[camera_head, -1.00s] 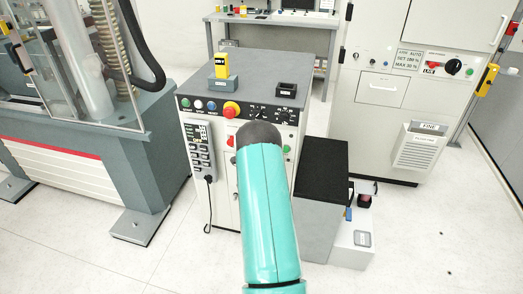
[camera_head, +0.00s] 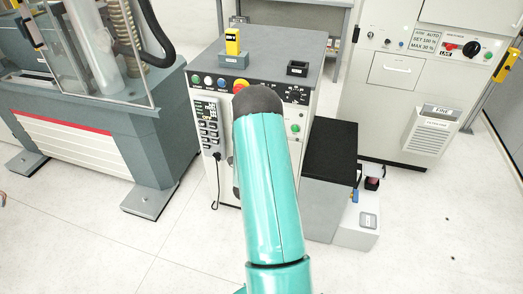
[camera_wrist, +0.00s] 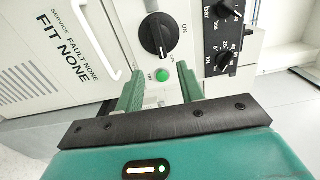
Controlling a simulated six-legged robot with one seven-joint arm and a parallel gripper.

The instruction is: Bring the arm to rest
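My teal arm (camera_head: 270,190) reaches forward from the bottom of the head view, its dark rounded end overlapping the front of the grey control console. My gripper is hidden behind the arm there. In the wrist view my gripper (camera_wrist: 158,84) shows two green fingers, apart, with no object visible between them. Beyond them is a pale panel with a black rotary knob (camera_wrist: 157,36) and a round green button (camera_wrist: 162,75). I cannot tell whether the fingertips touch the panel.
The console (camera_head: 275,55) carries a yellow device in a grey holder (camera_head: 233,45) and a small black open box (camera_head: 298,68). A black-topped block (camera_head: 330,148) stands at its right. A glass-guarded machine (camera_head: 90,120) is left, a white cabinet (camera_head: 410,85) right. Foreground floor is clear.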

